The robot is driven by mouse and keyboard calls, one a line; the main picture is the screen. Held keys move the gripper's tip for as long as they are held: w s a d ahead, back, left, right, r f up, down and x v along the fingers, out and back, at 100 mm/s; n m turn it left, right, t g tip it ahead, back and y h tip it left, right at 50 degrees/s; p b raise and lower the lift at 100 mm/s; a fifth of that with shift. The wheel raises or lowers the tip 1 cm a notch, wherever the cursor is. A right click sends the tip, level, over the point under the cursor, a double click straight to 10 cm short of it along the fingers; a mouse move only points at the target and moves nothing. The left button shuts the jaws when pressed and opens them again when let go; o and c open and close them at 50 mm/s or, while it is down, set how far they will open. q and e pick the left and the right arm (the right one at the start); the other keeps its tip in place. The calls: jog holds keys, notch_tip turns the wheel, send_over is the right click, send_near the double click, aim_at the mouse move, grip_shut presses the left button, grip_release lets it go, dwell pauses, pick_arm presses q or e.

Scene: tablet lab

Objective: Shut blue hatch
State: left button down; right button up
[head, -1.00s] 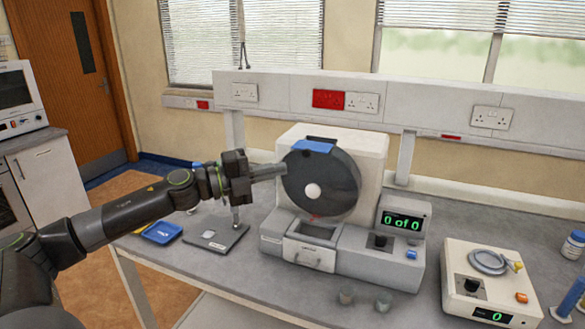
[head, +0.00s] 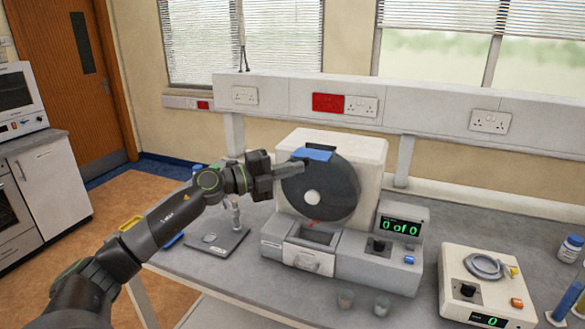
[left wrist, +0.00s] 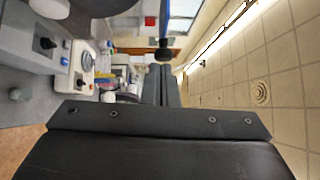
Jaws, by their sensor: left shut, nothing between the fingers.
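The blue hatch (head: 314,154) is a small flap at the top rim of the dark round drum (head: 332,196) on the white machine (head: 371,160). A dark gap shows just behind its upper edge, so it looks raised rather than flush. My left gripper (head: 302,166) is shut and empty, with its fingertips at the drum's upper left, right by the hatch's left end. I cannot tell whether they touch it. In the left wrist view the shut fingers (left wrist: 161,86) point toward a dark blue edge, perhaps the hatch. My right gripper is out of view.
A grey drawer (head: 308,259) and a counter display (head: 401,228) reading "0 of 0" are at the machine's front. Two small cups (head: 382,305) stand in front.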

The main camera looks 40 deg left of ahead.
aim_at(300, 156)
pick_arm(q)
jog(key=shift+r, duration=0.1)
dwell(0.3)
jog(key=shift+w+a, duration=0.1)
jog(key=shift+w, duration=0.2)
jog(key=w, duration=0.2)
jog(key=w+a, duration=0.1)
jog(key=w, duration=0.2)
jog(key=shift+a, duration=0.1)
jog(key=shift+r, duration=0.15)
jog(key=shift+s, duration=0.1)
